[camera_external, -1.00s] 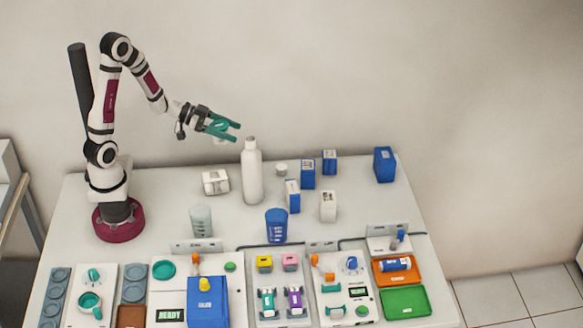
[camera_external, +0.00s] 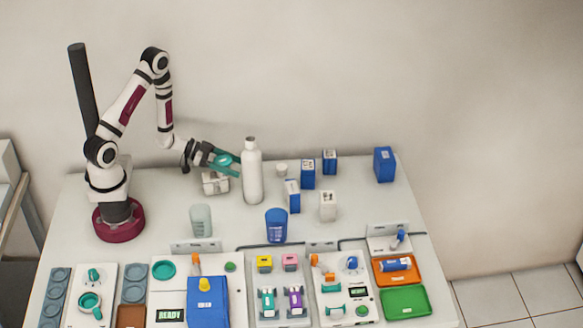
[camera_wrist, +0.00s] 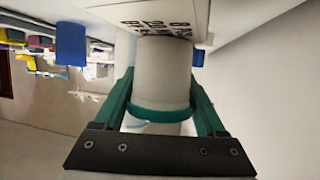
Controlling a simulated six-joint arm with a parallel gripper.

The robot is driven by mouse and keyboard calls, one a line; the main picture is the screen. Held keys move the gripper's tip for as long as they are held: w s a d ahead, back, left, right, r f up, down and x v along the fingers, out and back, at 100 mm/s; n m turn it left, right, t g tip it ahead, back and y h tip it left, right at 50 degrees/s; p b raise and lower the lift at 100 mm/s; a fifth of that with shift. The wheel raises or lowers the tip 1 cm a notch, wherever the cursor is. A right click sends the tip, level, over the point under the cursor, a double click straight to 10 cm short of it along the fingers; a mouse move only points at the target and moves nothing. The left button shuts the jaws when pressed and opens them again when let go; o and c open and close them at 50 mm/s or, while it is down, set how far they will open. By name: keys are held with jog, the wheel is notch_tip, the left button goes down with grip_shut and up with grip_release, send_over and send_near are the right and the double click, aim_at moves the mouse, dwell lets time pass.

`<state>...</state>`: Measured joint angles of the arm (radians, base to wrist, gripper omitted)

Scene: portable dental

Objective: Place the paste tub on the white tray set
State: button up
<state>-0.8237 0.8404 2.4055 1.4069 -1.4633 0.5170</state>
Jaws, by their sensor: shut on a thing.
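My gripper (camera_external: 226,163) has green fingers and is shut on a pale grey-white cylinder, which looks like the paste tub (camera_wrist: 163,75). In the wrist view the tub sits between both fingers. My gripper is just above the white box (camera_external: 214,184) at the back left of the table, which looks like the white tray set. In the wrist view a white printed face (camera_wrist: 172,14) lies close at the tub's far end. I cannot tell whether they touch. The tub is mostly hidden by the fingers in the external view.
A tall white bottle (camera_external: 252,174) stands close to the right of my fingertips. A small white jar (camera_external: 281,169) and several blue boxes stand further right, with another white box (camera_external: 328,206). A clear cup (camera_external: 201,220) and a blue cup (camera_external: 276,225) stand in front.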

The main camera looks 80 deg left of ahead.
aim_at(218, 160)
jog(key=o, duration=1.3)
jog(key=shift+o, duration=0.2)
jog(key=v, duration=0.7)
jog(key=shift+s+a+r, duration=0.1)
jog(key=shift+s+r, duration=0.15)
jog(key=shift+w+a+f+m+g, duration=0.1)
jog(key=shift+f+m+g, duration=0.1)
jog(key=shift+m+g, duration=0.3)
jog(key=shift+w+f+m+g, duration=0.1)
jog(key=shift+f+m+g, duration=0.1)
jog(key=shift+m+g, duration=0.25)
jog(key=s+r+m+g+y, duration=0.1)
jog(key=s+r+g+y, duration=0.3)
jog(key=r+g+y, duration=0.25)
jog(key=s+d+r+g+h, duration=0.2)
jog(key=s+d+r+g, duration=0.3)
jog(key=s+d, duration=0.7)
jog(key=shift+s+r, duration=0.55)
jog(key=shift+s, duration=0.3)
